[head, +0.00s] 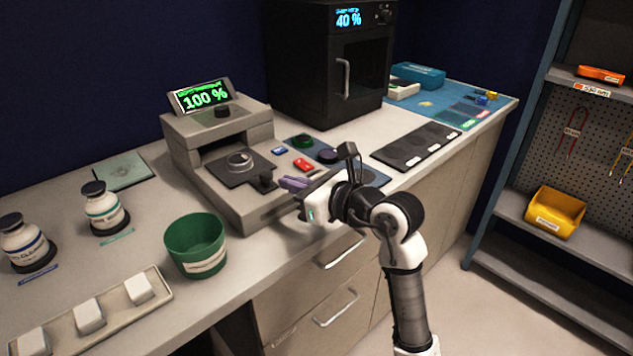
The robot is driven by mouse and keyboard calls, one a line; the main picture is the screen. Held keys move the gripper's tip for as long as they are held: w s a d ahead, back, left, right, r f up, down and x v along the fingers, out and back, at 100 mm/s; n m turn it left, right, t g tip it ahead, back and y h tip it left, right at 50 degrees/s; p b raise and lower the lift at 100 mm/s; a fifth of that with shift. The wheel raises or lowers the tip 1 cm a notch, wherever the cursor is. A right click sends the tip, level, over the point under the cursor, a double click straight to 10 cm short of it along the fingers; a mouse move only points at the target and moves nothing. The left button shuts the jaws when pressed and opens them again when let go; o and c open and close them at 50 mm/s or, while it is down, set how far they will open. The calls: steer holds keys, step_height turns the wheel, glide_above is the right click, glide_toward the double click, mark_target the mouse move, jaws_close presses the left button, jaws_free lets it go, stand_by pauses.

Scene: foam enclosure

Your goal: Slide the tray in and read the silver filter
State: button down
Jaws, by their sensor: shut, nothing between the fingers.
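The grey reader (180,130) stands on the bench, its tilted display (204,97) showing 100 % in green. Its dark tray (222,172) is out in front of the slot. A round silver filter (240,159) lies on the tray.
A green cup (197,247), bottles and a rack of white blocks are on the left. A black oven (325,60) showing 40 % stands at the back.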

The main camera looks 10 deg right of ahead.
mark_target(241, 157)
steer(key=shift+p+x, duration=0.35)
steer(key=shift+x, duration=1.1)
steer(key=shift+w, duration=0.1)
steer(key=x, duration=0.4)
steer(key=w+d+r+b+x, duration=0.1)
steer(key=x, duration=0.4)
steer(key=r+x, duration=0.1)
steer(key=x, duration=0.4)
steer(key=shift+w+d+r, duration=0.1)
steer(key=shift+w+r, duration=0.1)
steer(key=shift+w, duration=0.25)
steer(key=shift+w+r, duration=0.1)
steer(key=shift+w, duration=0.05)
